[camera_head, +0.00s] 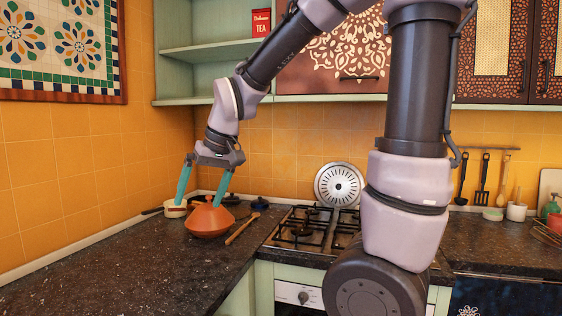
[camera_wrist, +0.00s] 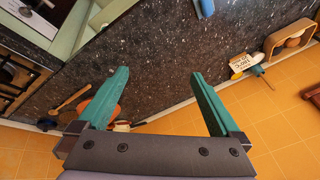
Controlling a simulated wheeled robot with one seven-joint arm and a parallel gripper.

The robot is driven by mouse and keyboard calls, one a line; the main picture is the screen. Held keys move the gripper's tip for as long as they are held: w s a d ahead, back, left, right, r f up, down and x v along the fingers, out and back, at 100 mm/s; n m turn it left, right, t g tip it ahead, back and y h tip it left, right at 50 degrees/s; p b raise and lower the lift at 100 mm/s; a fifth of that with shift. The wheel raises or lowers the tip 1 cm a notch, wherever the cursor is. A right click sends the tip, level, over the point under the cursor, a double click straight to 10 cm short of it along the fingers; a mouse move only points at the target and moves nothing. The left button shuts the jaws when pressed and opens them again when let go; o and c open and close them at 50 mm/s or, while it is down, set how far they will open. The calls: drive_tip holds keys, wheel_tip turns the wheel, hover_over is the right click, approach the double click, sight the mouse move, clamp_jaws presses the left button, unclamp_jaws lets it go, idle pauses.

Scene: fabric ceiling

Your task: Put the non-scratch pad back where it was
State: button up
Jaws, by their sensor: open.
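My gripper (camera_head: 199,198) is open in the head view, its teal fingers pointing down near the orange pot at the back left counter. In the wrist view my gripper (camera_wrist: 160,76) shows two spread fingers with only dark counter between them. A small item with a white printed label (camera_wrist: 239,62) lies on the counter near the wall in the wrist view, to the right of the fingers. It may be the non-scratch pad, but the print is too small to read. I cannot make out the pad in the head view.
The orange pot (camera_head: 208,219), a cream pot (camera_head: 174,209) and a wooden spoon (camera_head: 241,229) crowd the back left counter beside the gas hob (camera_head: 300,229). A wooden object (camera_wrist: 290,41) stands near the labelled item. The front left counter (camera_head: 110,275) is clear.

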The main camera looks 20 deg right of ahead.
drive_tip(key=s+d+r+m+t, duration=0.1)
drive_tip(key=s+d+r+m, duration=0.1)
drive_tip(key=d, duration=0.3)
drive_tip(key=s+d+r+m+t+h, duration=0.1)
drive_tip(key=s+d+r+m, duration=0.1)
drive_tip(key=s+d+r, duration=0.1)
drive_tip(key=s+d+r+m+t, duration=0.2)
drive_tip(key=s+d+r, duration=0.1)
drive_tip(key=d, duration=0.5)
drive_tip(key=shift+s+r+m+h, duration=0.2)
drive_tip(key=shift+s+m+h, duration=0.1)
drive_tip(key=shift+s, duration=0.45)
